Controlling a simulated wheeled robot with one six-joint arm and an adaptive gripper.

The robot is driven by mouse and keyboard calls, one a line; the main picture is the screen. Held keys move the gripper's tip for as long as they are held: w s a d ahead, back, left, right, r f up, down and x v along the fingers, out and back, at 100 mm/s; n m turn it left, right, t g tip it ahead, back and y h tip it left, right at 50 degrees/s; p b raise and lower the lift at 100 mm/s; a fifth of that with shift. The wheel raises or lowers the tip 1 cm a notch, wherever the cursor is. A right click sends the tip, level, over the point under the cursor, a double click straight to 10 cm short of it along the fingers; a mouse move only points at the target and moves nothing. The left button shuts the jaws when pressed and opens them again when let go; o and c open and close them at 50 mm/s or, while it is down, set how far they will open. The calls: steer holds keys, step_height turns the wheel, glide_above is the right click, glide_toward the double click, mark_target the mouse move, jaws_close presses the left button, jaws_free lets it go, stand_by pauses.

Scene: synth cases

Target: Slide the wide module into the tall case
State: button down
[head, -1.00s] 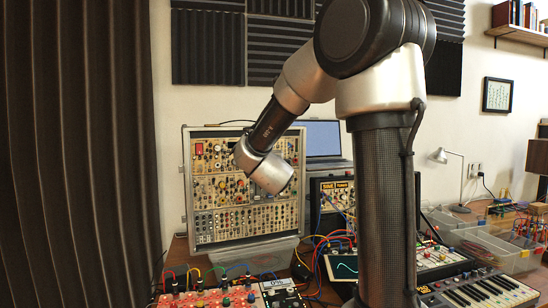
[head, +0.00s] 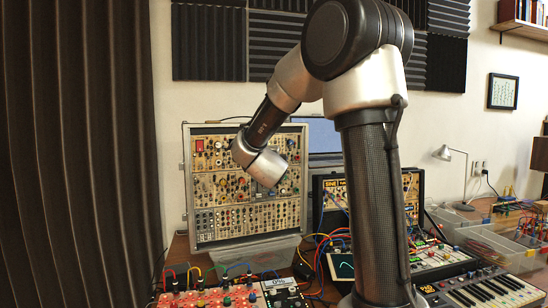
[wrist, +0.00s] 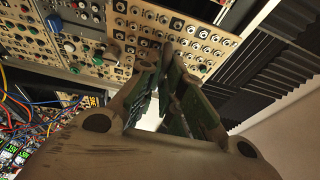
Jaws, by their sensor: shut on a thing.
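The tall case (head: 188,195) stands upright at the back left in the head view, full of cream panels with knobs and jacks. My arm's wrist is in front of its upper middle, and my gripper is hidden there. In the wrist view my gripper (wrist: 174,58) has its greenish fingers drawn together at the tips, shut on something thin.
A laptop (head: 322,135) and a smaller black synth case (head: 328,190) stand right of the tall case. Patch cables and a red panel (head: 205,298) lie in front. A keyboard (head: 490,291) and clear bins (head: 515,248) are at right. Foam panels (wrist: 262,75) border the wrist view.

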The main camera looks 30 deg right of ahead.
steer(key=shift+w+d, duration=0.2)
steer(key=shift+w, duration=1)
steer(key=shift+w+d, duration=0.15)
steer(key=shift+w, duration=0.85)
steer(key=shift+w+d, duration=0.1)
steer(key=shift+w, duration=0.85)
stand_by(0.4)
steer(key=c, duration=1.5)
jaws_free()
steer(key=v, duration=1.2)
